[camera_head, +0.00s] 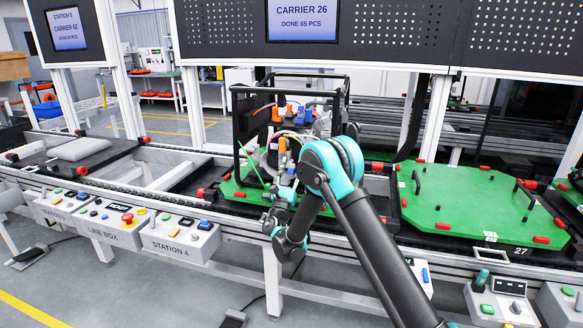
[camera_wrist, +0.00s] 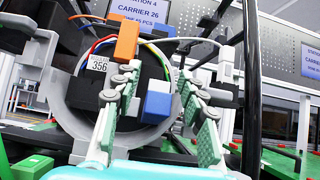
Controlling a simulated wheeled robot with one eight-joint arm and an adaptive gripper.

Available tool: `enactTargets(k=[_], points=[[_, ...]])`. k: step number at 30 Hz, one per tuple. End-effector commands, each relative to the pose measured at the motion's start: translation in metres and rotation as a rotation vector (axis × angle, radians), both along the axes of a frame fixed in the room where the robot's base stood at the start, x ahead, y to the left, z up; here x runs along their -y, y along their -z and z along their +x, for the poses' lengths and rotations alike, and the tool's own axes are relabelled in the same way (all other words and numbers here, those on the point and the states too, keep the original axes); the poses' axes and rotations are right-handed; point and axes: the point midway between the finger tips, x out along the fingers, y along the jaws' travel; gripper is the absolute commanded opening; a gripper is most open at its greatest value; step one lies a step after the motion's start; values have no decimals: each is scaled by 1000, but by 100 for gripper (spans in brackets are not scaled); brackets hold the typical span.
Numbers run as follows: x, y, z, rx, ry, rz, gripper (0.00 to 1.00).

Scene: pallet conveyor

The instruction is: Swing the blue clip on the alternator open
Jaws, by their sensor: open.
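In the wrist view, the blue clip (camera_wrist: 157,103) is a blue and pale block on the front of the round grey alternator (camera_wrist: 75,100). Coloured wires and an orange clip (camera_wrist: 125,42) are above it, and a label reading 356 is to its left. My gripper (camera_wrist: 156,75) is open, with one green-padded finger on each side of the blue clip. I cannot tell whether either finger touches it. In the head view, my gripper (camera_head: 284,182) is at the near side of the black-framed carrier, and my arm hides part of the work.
A black frame (camera_head: 236,130) surrounds the assembly, and one upright also stands close on the right in the wrist view (camera_wrist: 251,90). An empty green pallet (camera_head: 460,205) is to the right on the conveyor. Station control boxes (camera_head: 180,235) line the front rail.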

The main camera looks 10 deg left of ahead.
Motion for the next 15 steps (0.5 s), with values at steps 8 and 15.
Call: enactTargets(k=[8,15], points=[[-1,12,-15,0,-1,-1,41],[-2,36,-45,0,-1,0,41]])
